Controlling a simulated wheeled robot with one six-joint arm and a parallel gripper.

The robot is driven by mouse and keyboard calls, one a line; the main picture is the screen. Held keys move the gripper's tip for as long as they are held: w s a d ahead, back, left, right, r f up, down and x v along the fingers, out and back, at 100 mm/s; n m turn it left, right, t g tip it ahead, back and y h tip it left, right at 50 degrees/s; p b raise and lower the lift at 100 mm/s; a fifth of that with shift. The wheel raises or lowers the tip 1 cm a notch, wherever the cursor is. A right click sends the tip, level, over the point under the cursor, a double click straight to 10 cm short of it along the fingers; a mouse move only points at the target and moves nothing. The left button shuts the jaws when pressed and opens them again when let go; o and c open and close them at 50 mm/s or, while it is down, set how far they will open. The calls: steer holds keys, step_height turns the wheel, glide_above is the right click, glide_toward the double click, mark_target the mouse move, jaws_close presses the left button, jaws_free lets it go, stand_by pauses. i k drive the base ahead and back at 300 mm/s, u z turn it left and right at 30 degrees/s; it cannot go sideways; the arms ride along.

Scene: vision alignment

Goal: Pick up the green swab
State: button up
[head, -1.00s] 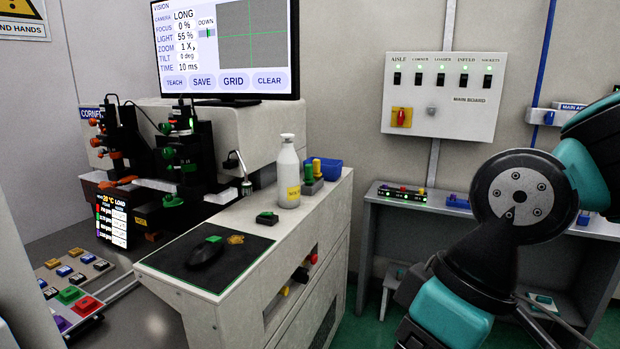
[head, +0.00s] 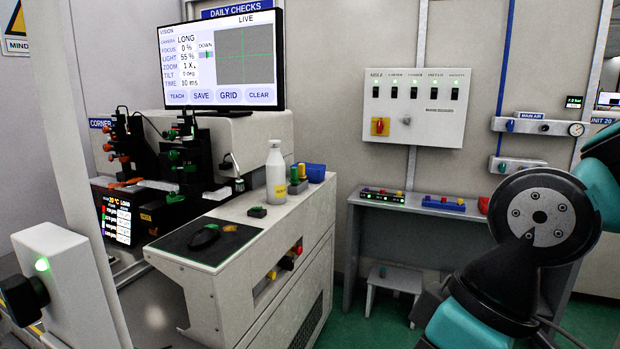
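A small upright green piece (head: 294,174) stands beside a yellow one (head: 302,171) in a dark holder on the white cabinet top, right of the white bottle. It may be the green swab, but it is too small to be sure. My teal and dark arm fills the right side of the view, well apart from the cabinet. My gripper is not in view.
The white bottle (head: 276,175) and a blue bin (head: 315,172) flank the holder. A white post with a green light (head: 60,285) stands at front left. Green floor shows between cabinet and grey bench (head: 420,206).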

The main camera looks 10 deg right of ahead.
mark_target(293, 180)
steer(key=z, duration=0.65)
steer(key=i, duration=1.95)
steer(key=u, duration=0.8)
steer(key=i, duration=0.8)
steer(key=u, duration=0.65)
